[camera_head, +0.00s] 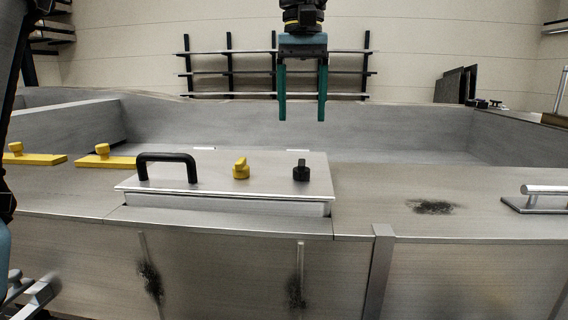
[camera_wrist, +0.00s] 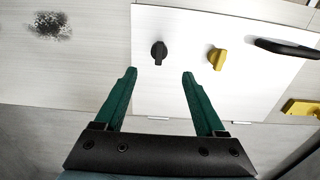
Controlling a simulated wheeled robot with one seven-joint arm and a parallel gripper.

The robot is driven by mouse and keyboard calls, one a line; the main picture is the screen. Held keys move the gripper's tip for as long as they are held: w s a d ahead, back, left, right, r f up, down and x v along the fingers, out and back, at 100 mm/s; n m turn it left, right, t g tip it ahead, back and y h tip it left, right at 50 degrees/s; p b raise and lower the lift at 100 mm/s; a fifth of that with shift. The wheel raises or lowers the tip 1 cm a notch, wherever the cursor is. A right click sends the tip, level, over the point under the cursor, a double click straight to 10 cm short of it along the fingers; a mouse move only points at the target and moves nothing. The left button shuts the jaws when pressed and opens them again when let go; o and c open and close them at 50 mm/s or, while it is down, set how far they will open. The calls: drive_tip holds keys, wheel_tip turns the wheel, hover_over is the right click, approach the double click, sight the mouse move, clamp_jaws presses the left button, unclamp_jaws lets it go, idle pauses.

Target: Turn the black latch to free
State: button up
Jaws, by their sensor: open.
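The black latch (camera_head: 301,170) is a small knob near the right end of a pale metal lid (camera_head: 215,187). It also shows in the wrist view (camera_wrist: 158,52), beyond my fingertips and roughly between their lines. A similar yellow latch (camera_head: 240,169) stands to its left on the lid in the head view. My gripper (camera_head: 302,118) is open and empty, with two green fingers pointing down. It hangs above the lid's level, apart from the latch. In the wrist view both fingers (camera_wrist: 159,75) show, with nothing between them.
A black handle (camera_head: 167,158) stands on the lid's left part. Two yellow pieces with knobs (camera_head: 103,159) lie further left. A metal handle (camera_head: 545,190) is on the right deck, beyond a dark patch (camera_head: 432,207). The deck just right of the lid is clear.

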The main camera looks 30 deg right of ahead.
sight(302, 161)
wheel_tip(302, 161, down, 11)
drive_tip(key=shift+r+p, duration=0.2)
drive_tip(key=shift+p, duration=0.25)
drive_tip(key=shift+c, duration=0.4)
clamp_jaws()
